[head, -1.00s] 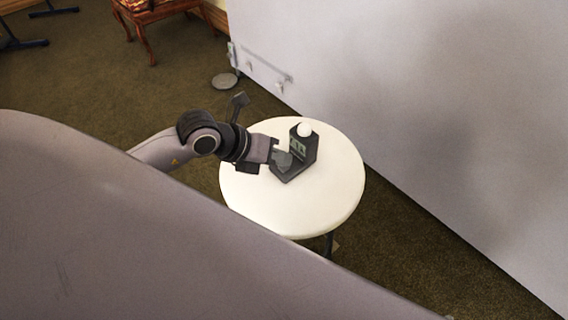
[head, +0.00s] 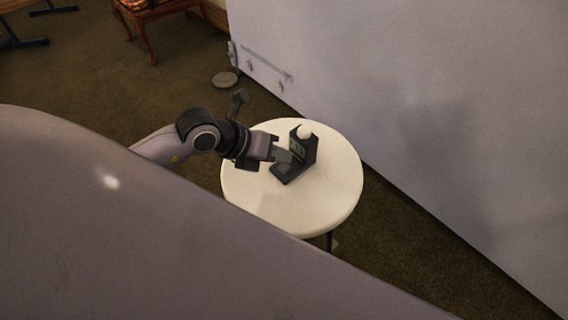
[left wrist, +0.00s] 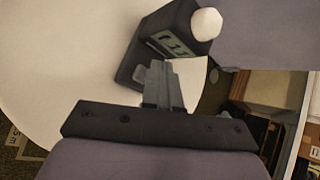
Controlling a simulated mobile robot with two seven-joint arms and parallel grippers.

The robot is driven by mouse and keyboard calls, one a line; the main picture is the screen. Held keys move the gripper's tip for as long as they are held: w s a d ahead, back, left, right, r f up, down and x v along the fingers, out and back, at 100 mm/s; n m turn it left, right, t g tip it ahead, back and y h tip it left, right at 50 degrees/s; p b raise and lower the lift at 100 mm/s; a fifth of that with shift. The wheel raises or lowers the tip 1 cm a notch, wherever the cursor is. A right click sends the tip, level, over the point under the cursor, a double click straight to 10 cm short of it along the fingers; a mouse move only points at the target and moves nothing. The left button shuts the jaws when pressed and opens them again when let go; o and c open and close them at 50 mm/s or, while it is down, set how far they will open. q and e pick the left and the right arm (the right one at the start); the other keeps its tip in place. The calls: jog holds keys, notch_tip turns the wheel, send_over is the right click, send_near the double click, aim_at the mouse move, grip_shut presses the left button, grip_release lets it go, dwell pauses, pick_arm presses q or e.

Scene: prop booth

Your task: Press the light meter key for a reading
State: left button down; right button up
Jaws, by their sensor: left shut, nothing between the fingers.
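The light meter (head: 302,150) is a dark L-shaped device with a white dome on top and a greenish display. It stands on a round white table (head: 325,205). In the left wrist view the light meter (left wrist: 180,30) shows its display with dark digits, too small to read surely. My left gripper (head: 287,160) reaches in from the left, shut and empty, with its fingertips at the light meter's base. In the left wrist view the shut fingers (left wrist: 159,75) hide part of the base, where a grey key (left wrist: 139,74) shows beside them. I cannot tell whether they touch it. My right gripper is not in view.
A large grey panel (head: 420,90) stands behind and right of the table. A big grey surface (head: 150,220) fills the lower left foreground. A wooden chair (head: 150,12) and a grey disc (head: 224,79) on the carpet are farther back. The table's right and front are clear.

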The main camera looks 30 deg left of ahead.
aim_at(278, 171)
pick_arm(q)
jog(key=shift+r+p, duration=2.35)
jog(key=shift+r, duration=0.3)
jog(key=shift+f, duration=0.1)
jog(key=shift+s, duration=0.1)
